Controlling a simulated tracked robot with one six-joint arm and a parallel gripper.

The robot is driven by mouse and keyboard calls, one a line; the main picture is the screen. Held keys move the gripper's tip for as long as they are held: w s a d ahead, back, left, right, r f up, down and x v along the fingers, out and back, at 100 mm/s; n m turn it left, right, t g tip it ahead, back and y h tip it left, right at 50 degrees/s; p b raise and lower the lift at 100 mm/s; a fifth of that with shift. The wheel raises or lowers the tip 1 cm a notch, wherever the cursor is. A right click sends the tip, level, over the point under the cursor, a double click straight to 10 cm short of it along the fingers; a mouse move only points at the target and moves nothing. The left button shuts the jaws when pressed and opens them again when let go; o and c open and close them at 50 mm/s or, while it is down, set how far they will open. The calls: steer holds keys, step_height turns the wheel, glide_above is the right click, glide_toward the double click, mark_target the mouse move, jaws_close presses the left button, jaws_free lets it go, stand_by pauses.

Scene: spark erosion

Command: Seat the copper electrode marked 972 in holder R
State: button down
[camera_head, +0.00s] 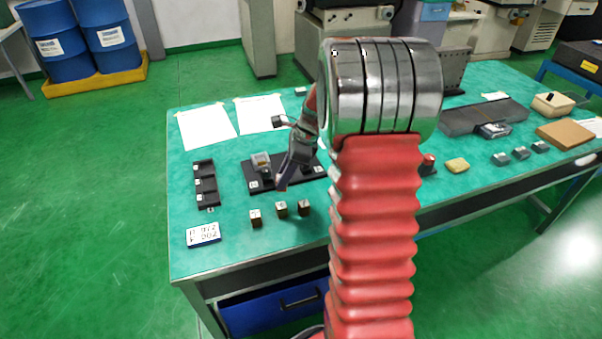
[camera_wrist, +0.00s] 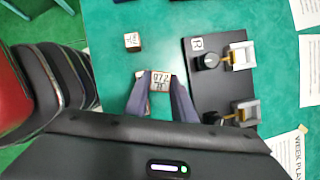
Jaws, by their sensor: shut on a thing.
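The copper electrode marked 972 (camera_wrist: 160,80) sits between the two fingers of my gripper (camera_wrist: 160,88), which is shut on it. Its marked face points up to the wrist camera. In the head view my gripper (camera_head: 282,184) points down in front of the black holder plate. Holder R (camera_wrist: 238,56) stands on that plate beside an R label (camera_wrist: 196,43), with a dark knob and a pale metal block. It also shows in the head view (camera_head: 262,161). In the wrist view the electrode is apart from holder R, to its lower left.
A second holder (camera_wrist: 245,112) shares the black plate (camera_wrist: 208,88). Another small block (camera_wrist: 132,41) stands nearby, and several blocks show along the front in the head view (camera_head: 255,218). A black slotted rack (camera_head: 206,184) and a number card (camera_head: 203,234) lie left.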

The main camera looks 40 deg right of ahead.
steer(key=w+a+n+g+h, duration=0.2)
steer(key=a+n+g, duration=0.1)
steer(key=a+n, duration=0.7)
steer(key=w+a+f+n+g+h, duration=0.1)
steer(key=a+n+g, duration=0.3)
steer(key=a+n, duration=0.6)
steer(key=w+n, duration=0.1)
steer(key=n, duration=0.4)
steer(key=shift+f+h, duration=0.25)
steer(key=shift+h, duration=0.15)
